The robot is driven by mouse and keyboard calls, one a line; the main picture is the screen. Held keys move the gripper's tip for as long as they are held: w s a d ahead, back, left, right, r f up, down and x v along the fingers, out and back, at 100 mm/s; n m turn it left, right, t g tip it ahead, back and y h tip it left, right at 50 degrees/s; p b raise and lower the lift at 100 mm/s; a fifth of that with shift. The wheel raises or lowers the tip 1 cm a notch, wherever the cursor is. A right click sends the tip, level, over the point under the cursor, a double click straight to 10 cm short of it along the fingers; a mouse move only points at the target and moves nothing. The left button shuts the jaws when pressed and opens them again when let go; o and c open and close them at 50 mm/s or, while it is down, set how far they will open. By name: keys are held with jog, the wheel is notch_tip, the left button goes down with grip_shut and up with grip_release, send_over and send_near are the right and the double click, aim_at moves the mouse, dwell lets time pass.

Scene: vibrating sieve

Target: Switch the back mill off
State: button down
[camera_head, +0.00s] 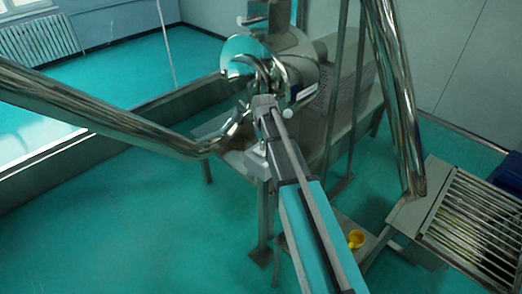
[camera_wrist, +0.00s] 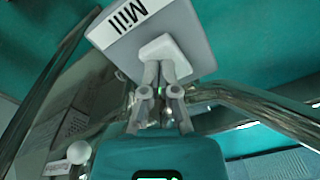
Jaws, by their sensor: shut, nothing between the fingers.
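In the wrist view a grey box with a white label reading "Mill" (camera_wrist: 122,20) shows at the top. A pale raised block, apparently its switch (camera_wrist: 165,47), stands out from its face. My gripper (camera_wrist: 161,76) has its fingertips at the lower edge of this block. They look very close to it or touching; I cannot tell which. The fingers are close together with nothing held. In the head view my arm reaches up to the shiny steel mill (camera_head: 285,45). The switch's on or off position cannot be read.
Slanting steel pipes run to the left (camera_head: 110,112) and right (camera_head: 398,100) of the mill. A slatted grate (camera_head: 478,222) stands at lower right, and a yellow cup (camera_head: 356,239) is low beside my arm. A white ball knob (camera_wrist: 78,152) is at lower left in the wrist view.

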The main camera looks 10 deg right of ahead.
jog(key=shift+f+b, duration=0.7)
jog(key=shift+f, duration=0.05)
dwell(0.7)
jog(key=shift+r, duration=0.15)
jog(key=shift+r+p, duration=3.4)
jog(key=shift+p, duration=0.15)
jog(key=s+f+b, duration=0.1)
jog(key=s, duration=2.1)
jog(key=shift+s+d+f+m, duration=0.2)
jog(key=shift+d+f+m, duration=0.05)
jog(key=shift+m, duration=0.15)
